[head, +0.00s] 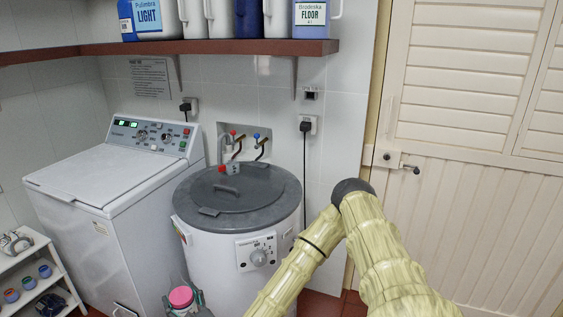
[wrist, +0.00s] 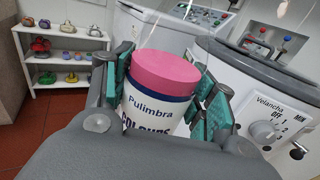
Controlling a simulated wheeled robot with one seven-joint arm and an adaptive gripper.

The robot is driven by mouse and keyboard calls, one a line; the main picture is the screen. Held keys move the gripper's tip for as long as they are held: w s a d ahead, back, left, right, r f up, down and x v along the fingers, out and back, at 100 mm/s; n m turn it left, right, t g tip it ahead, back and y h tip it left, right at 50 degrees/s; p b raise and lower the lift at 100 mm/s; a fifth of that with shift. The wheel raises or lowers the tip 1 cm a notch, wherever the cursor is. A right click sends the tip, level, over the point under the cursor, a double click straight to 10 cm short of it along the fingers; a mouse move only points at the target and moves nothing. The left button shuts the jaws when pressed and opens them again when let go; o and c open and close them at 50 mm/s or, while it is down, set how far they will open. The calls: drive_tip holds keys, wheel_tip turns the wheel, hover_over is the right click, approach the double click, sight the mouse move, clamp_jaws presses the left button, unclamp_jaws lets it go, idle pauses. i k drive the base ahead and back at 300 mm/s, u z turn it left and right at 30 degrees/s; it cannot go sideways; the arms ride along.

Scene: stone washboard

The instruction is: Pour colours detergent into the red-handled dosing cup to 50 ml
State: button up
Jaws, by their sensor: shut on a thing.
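My gripper (wrist: 165,98) is shut on the colours detergent bottle (wrist: 155,108), with teal pads on both sides of it. The bottle is white, with a pink cap, a dark blue band and a label reading "Pulimbra COLOURS". The cap is on and the bottle looks near upright. In the head view the bottle's pink cap (head: 181,297) shows at the bottom edge, in front of the round washer. A small grey item with a red part (head: 229,168) is at the back of the washer's lid; it is too small to tell whether it is the red-handled dosing cup.
The round washer (head: 237,228) has a dark grey lid (head: 250,194). A top-loading machine (head: 115,187) stands to its left, and a white shelf rack (head: 32,280) with small coloured items at lower left. A wall shelf (head: 215,47) holds detergent containers. A louvred door (head: 465,130) is at right.

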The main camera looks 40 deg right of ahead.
sight(231, 167)
drive_tip(key=z, duration=0.95)
